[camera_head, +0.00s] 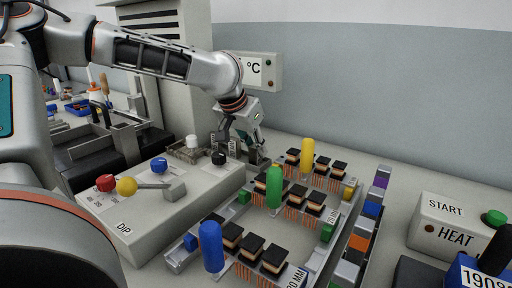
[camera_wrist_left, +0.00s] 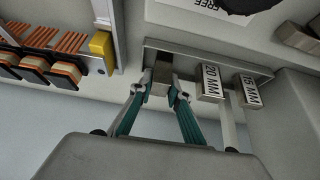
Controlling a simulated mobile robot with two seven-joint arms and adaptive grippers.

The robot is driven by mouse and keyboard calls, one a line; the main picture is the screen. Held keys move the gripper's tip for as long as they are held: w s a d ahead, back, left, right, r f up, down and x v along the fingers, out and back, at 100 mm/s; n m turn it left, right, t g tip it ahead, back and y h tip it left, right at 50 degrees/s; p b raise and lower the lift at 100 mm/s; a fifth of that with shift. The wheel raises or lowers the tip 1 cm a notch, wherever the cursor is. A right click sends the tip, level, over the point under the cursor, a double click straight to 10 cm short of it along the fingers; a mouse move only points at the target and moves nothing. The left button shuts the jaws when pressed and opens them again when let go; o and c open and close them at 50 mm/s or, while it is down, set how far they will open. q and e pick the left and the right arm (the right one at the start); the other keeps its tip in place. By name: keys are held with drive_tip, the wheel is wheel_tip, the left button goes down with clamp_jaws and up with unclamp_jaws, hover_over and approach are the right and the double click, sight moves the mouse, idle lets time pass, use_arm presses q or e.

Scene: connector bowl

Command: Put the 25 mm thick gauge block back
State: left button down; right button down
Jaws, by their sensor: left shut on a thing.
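My left gripper (camera_head: 254,150) is at the right end of the grey DIP box, at the back of the bench. In the left wrist view, my left gripper (camera_wrist_left: 167,85) is shut on a plain grey metal block, the gauge block (camera_wrist_left: 163,73). No label shows on it, and the fingers cover its sides. It is in line with the blocks marked 20 MM (camera_wrist_left: 210,83) and 15 MM (camera_wrist_left: 250,91), beside a metal rail (camera_wrist_left: 205,58). I cannot tell whether it rests on the rack or hangs just above it. My right gripper is not in view.
The DIP box (camera_head: 140,226) carries several coloured knobs and a lever. To the right stand rails with black-topped coils and blue, green (camera_head: 274,187) and yellow (camera_head: 307,155) handles. A HEAT box (camera_head: 455,232) is at far right. A wall stands behind.

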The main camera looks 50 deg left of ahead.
use_arm(q)
drive_tip(key=c, duration=1.9)
unclamp_jaws()
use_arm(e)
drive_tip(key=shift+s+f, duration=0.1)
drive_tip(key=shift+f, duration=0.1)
